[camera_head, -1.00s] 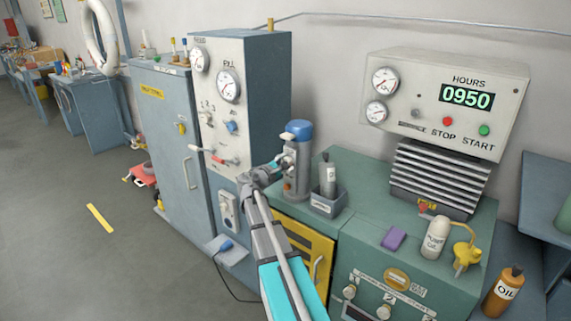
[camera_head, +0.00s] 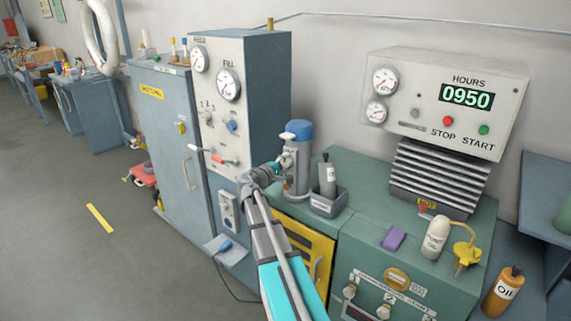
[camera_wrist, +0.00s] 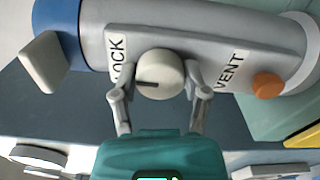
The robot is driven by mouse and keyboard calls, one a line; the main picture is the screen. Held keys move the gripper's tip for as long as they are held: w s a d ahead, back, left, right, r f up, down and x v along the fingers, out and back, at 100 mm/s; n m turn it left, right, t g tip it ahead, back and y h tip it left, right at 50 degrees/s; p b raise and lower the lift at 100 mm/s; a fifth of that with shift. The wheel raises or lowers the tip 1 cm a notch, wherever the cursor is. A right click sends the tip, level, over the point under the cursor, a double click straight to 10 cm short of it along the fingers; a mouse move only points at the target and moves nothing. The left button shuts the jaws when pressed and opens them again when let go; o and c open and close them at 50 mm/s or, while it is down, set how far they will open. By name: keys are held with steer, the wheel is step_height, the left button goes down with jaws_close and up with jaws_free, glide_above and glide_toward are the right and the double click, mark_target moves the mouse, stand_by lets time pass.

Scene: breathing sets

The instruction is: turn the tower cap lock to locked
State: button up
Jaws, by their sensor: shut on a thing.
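The tower (camera_head: 303,177) is a grey upright cylinder with a blue cap (camera_head: 299,129) on the green bench. In the wrist view its grey body (camera_wrist: 205,50) lies sideways, with the blue cap (camera_wrist: 62,20) at the upper left. A round cream lock knob (camera_wrist: 160,74) sits on it beside the LOCK label (camera_wrist: 118,55). A dark mark on the knob points left, toward that label. My gripper (camera_wrist: 158,80) is shut on the knob, one finger at each side. In the head view my gripper (camera_head: 284,161) is at the tower's left side, its fingertips hard to make out.
An orange knob (camera_wrist: 267,86) by the VENT label (camera_wrist: 229,70) is right of my fingers. A grey holder (camera_head: 326,204) with a bottle stands right of the tower. The fill panel cabinet (camera_head: 265,90) rises close behind and left of it.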

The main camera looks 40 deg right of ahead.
steer(key=o, duration=1.1)
steer(key=shift+o, duration=0.2)
steer(key=v, duration=1.2)
steer(key=s+a+f+m+g+y+p, duration=0.35)
steer(key=s+a+f+y+p, duration=0.3)
steer(key=s+a+y, duration=0.3)
steer(key=s+a+m+y+p, duration=0.1)
steer(key=s+a+y, duration=0.3)
steer(key=a, duration=0.4)
steer(key=s+a+m+g+y+p, duration=0.1)
steer(key=s+a+y+p, duration=0.3)
steer(key=a, duration=0.4)
steer(key=shift+a+f, duration=0.25)
steer(key=shift+a, duration=0.1)
